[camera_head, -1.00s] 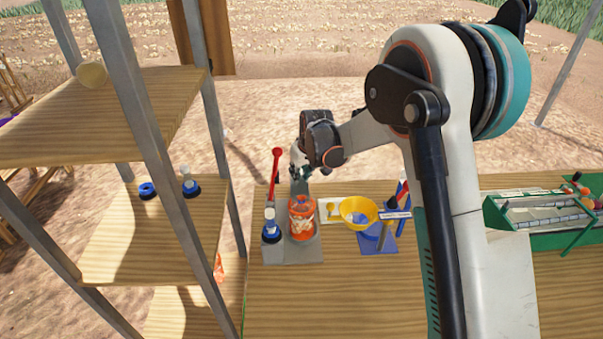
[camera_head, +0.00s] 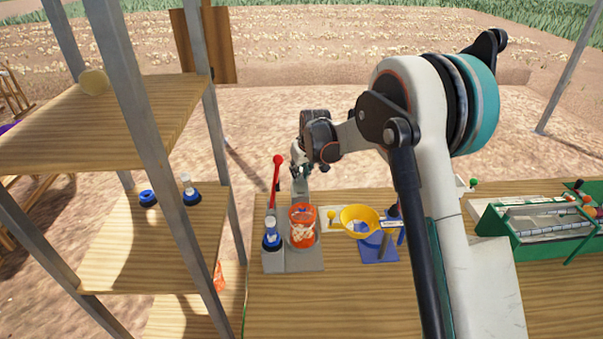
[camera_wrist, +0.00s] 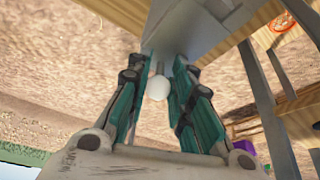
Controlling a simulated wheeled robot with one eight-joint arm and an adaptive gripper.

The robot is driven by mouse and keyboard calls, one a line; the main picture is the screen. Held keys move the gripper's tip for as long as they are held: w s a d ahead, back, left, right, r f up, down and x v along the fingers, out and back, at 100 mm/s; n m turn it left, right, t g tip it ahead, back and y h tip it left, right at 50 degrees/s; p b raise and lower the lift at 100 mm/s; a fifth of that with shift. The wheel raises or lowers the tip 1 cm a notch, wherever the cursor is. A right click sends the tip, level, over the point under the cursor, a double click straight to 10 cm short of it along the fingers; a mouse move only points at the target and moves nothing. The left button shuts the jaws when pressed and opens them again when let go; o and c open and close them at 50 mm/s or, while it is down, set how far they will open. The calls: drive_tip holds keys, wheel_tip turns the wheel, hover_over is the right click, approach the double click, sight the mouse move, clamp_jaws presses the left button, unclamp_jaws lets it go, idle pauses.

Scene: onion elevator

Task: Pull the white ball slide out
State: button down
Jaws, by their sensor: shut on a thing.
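The white ball (camera_wrist: 158,88) shows in the wrist view, between the teal-padded fingers of my gripper (camera_wrist: 160,72). My gripper is shut on it. A thin grey rod shows just above the ball, against a grey body (camera_wrist: 195,30). In the head view my gripper (camera_head: 300,170) is at the upper back of the grey device (camera_head: 305,262) on the table; the ball itself cannot be made out there. The device has a red-knobbed lever (camera_head: 277,175) standing up at its left and an orange-red container (camera_head: 302,217) with pale pieces in front.
A blue-and-white bottle (camera_head: 271,232) stands on the device's left part. A yellow bowl (camera_head: 360,217) on a blue stand is to the right. Wooden shelves (camera_head: 150,250) with metal posts are close at left. A green tray (camera_head: 520,250) is far right. The front table is clear.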

drive_tip(key=shift+s+a+f, duration=0.1)
drive_tip(key=shift+a+f, duration=0.05)
drive_tip(key=shift+a, duration=0.3)
drive_tip(key=c, duration=1.5)
unclamp_jaws()
drive_tip(key=shift+o, duration=0.8)
drive_tip(key=shift+a, duration=0.25)
drive_tip(key=shift+d, duration=0.2)
drive_tip(key=shift+d, duration=0.1)
drive_tip(key=shift+w, duration=0.2)
drive_tip(key=shift+d+r, duration=0.1)
drive_tip(key=shift+r, duration=0.3)
drive_tip(key=shift+r+p, duration=1.6)
drive_tip(key=shift+r, duration=1)
